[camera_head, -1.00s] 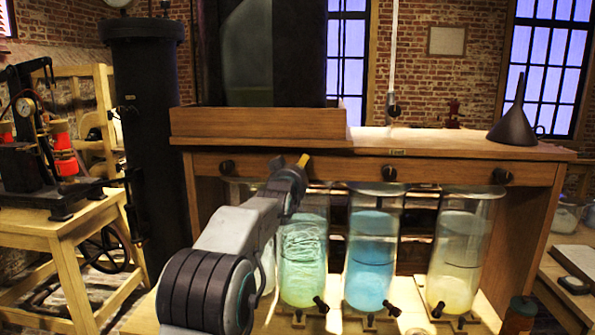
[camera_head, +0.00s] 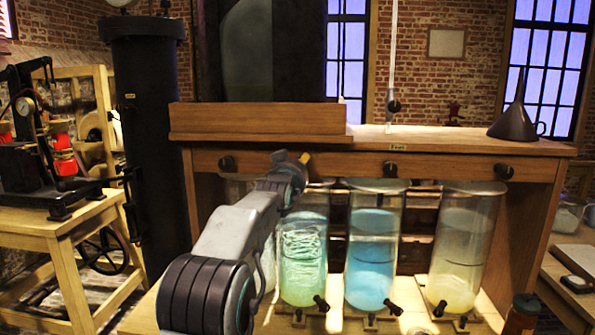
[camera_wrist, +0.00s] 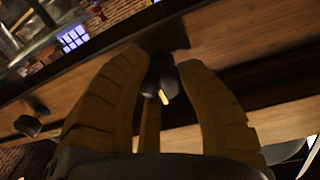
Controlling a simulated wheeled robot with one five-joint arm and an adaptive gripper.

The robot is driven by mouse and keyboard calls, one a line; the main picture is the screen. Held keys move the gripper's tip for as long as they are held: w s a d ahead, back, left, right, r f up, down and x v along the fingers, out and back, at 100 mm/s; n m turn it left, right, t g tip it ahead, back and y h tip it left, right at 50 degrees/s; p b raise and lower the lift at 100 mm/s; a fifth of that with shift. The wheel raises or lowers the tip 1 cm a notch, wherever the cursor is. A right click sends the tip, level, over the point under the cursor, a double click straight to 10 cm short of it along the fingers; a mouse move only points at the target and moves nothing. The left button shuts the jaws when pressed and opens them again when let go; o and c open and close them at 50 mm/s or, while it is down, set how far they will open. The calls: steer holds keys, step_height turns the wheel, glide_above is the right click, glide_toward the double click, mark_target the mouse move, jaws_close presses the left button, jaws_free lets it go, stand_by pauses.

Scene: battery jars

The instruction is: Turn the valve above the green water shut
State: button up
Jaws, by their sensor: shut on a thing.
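The jar of green water (camera_head: 303,262) stands below the front rail of the wooden bench, left of the blue jar. The valve above it is hidden behind my gripper (camera_head: 292,159) in the head view. In the wrist view the valve's dark knob (camera_wrist: 162,74) with a small yellow mark sits between the two fingers of my gripper (camera_wrist: 163,60). The fingers are closed on the knob from both sides. The wrist picture is tilted, with the rail running slantwise. The surface of the green water looks rippled.
A jar of blue water (camera_head: 371,262) and a jar of yellowish water (camera_head: 460,265) stand to the right. Similar dark knobs sit on the rail at left (camera_head: 227,163), middle (camera_head: 390,169) and right (camera_head: 503,173). A dark funnel (camera_head: 514,122) stands on the bench top.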

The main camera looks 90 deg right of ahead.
steer(key=shift+r, duration=0.4)
steer(key=o, duration=1.2)
steer(key=shift+f, duration=0.2)
steer(key=shift+v, duration=6)
steer(key=shift+f, duration=0.1)
